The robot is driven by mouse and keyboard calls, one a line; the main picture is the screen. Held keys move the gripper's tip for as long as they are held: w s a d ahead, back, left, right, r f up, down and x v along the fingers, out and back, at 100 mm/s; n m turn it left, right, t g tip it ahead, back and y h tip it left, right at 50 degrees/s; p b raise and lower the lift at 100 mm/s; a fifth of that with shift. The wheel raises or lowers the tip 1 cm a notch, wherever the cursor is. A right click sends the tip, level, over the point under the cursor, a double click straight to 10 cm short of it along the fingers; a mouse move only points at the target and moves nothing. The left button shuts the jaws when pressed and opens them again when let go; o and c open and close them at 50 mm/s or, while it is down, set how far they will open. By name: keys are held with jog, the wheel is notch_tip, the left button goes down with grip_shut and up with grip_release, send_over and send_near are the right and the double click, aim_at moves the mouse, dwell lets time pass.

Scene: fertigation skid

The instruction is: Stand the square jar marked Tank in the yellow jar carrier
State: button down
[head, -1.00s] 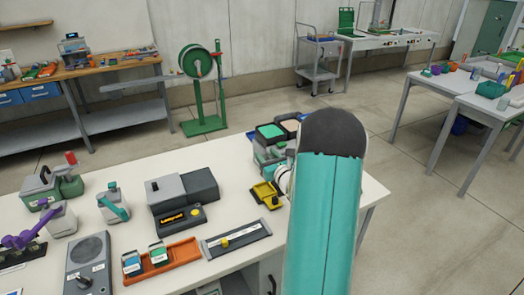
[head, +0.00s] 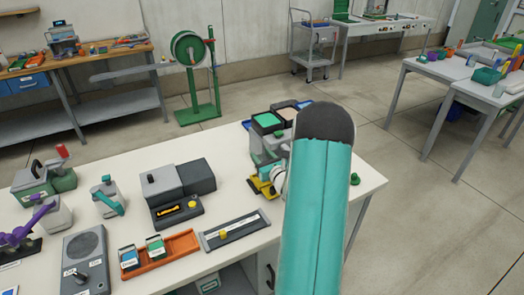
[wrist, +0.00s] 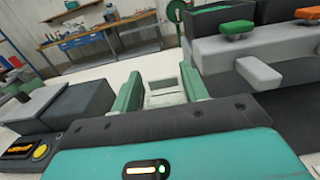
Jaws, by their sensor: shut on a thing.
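My gripper (wrist: 163,82) is shut on a pale, square-topped jar (wrist: 165,96), seen between its two green fingers in the wrist view. No label shows on it, so I cannot read whether it says Tank. The yellow jar carrier (head: 259,188) is on the white table in the head view, partly covered by my arm and wrist. My gripper is close by the carrier. The held jar is hidden in the head view, and I cannot tell whether it touches the carrier.
An orange tray (head: 182,249) holds a blue-lidded jar (head: 128,257) and a green-lidded jar (head: 156,247); its right part is empty. A grey machine (wrist: 235,60) stands close right of my gripper. A dark grey box unit (head: 178,182) stands left of the carrier.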

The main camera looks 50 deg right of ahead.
jog(key=shift+f, duration=2.1)
jog(key=c, duration=0.7)
grip_release()
jog(key=shift+o, duration=0.2)
notch_tip(320, 180, up, 9)
